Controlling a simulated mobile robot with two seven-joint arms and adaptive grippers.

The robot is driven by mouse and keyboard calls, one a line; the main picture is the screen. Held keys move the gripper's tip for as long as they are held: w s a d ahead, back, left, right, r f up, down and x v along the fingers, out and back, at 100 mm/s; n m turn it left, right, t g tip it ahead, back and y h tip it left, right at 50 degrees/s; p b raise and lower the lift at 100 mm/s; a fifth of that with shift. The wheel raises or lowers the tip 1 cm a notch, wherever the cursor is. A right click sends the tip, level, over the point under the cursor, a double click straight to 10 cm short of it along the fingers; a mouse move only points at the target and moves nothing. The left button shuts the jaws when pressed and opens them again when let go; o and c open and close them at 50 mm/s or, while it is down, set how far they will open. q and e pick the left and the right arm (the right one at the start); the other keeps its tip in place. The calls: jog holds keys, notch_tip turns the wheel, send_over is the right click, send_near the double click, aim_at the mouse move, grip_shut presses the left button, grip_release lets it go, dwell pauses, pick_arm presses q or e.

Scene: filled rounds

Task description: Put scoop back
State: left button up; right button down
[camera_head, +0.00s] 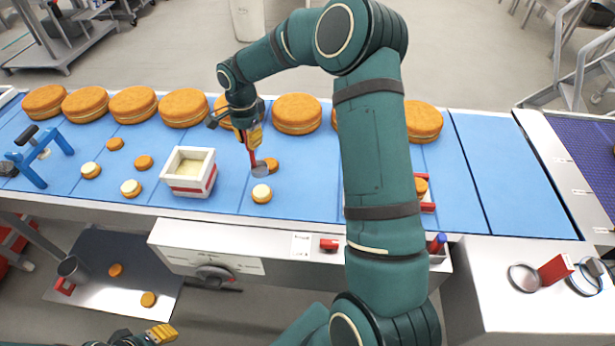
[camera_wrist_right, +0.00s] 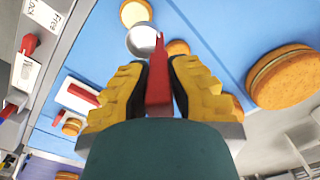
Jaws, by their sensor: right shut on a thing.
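My right gripper (camera_head: 250,136) is shut on the red handle of the scoop, above the blue belt. The scoop's grey round head (camera_head: 260,171) points down, close to a cream-topped round (camera_head: 261,193) and a plain round (camera_head: 271,164); I cannot tell if it touches the belt. In the right wrist view the red handle (camera_wrist_right: 158,85) runs between the yellow fingers, with the head (camera_wrist_right: 141,41) beyond. A white tub with a red stripe (camera_head: 192,187) holds pale cream, left of the scoop. My left gripper (camera_head: 160,334) is partly in view at the bottom edge; its opening is unclear.
Large filled rounds (camera_head: 297,114) line the belt's far side. Several small rounds (camera_head: 131,188) lie left of the tub, near a blue stand (camera_head: 30,170). A grey cup (camera_head: 72,268) is at lower left. My right arm hides part of a red-and-white container (camera_head: 428,206). The belt's right end is clear.

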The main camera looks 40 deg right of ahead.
jog(key=s+d+r+m+b, duration=0.1)
jog(key=s+d+m, duration=0.25)
jog(key=d, duration=0.25)
jog(key=s+d+m+b, duration=0.1)
jog(key=s+d+m, duration=0.25)
jog(key=d, duration=0.35)
jog(key=s+d+r+m+b, duration=0.1)
jog(key=s+d+m+b, duration=0.1)
jog(key=s+d+m, duration=0.3)
notch_tip(320, 180, down, 10)
jog(key=w+d+n, duration=0.1)
jog(key=w, duration=0.1)
jog(key=shift+d, duration=0.15)
jog(key=shift+w+f, duration=0.1)
jog(key=shift+f, duration=0.15)
jog(key=c, duration=1.1)
grip_release()
